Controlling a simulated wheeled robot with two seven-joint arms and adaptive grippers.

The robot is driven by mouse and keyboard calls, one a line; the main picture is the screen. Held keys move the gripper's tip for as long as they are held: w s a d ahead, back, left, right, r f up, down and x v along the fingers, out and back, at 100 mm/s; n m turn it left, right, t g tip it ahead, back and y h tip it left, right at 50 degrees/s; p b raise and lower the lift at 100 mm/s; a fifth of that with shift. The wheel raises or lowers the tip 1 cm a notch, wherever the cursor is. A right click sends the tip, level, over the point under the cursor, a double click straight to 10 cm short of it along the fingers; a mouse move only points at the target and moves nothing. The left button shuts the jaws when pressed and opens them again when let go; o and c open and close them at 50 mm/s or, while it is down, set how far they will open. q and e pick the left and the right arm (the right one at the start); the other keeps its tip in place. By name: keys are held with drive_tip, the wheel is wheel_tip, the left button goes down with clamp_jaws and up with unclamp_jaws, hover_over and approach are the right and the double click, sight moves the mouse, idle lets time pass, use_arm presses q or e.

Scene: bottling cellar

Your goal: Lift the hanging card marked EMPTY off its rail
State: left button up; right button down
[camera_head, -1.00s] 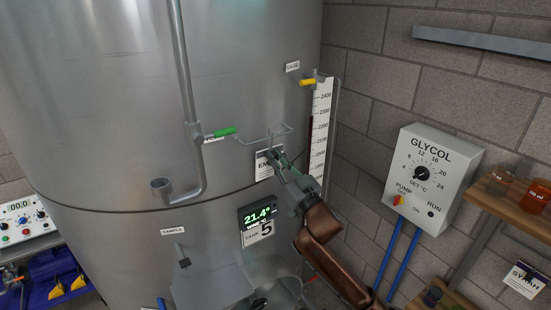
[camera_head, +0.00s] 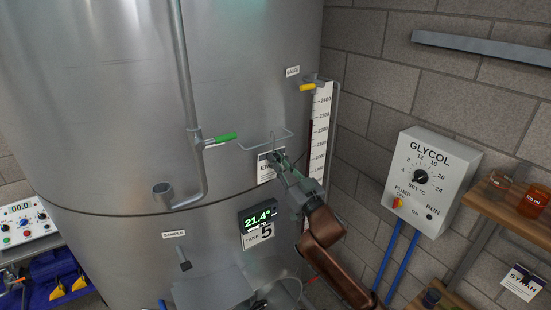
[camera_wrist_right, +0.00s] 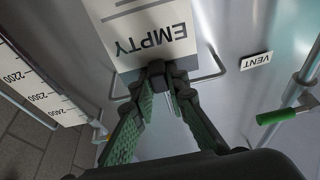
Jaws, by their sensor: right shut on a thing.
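The EMPTY card (camera_head: 265,168) is white with dark print and lies near the tank wall, just below its thin wire rail (camera_head: 262,143). In the right wrist view the card (camera_wrist_right: 150,35) appears upside down, with the rail (camera_wrist_right: 215,68) beside it. My right gripper (camera_head: 280,160) comes in from the lower right and covers the card's right part. In the right wrist view its fingertips (camera_wrist_right: 165,75) are closed together on the card's top edge. The fingers hide where the card meets the rail, so I cannot tell whether it still hangs there. My left gripper is not in view.
A green-handled valve (camera_head: 225,138) is left of the rail, and a yellow-handled one (camera_head: 307,87) is above right, beside the level scale (camera_head: 321,120). A lit temperature display (camera_head: 260,216) sits below the card. The GLYCOL box (camera_head: 432,182) is on the right wall.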

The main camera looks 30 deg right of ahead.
drive_tip(key=s+p, duration=0.1)
drive_tip(key=s, duration=0.7)
drive_tip(key=shift+s+d+p, duration=0.35)
idle(0.5)
idle(0.4)
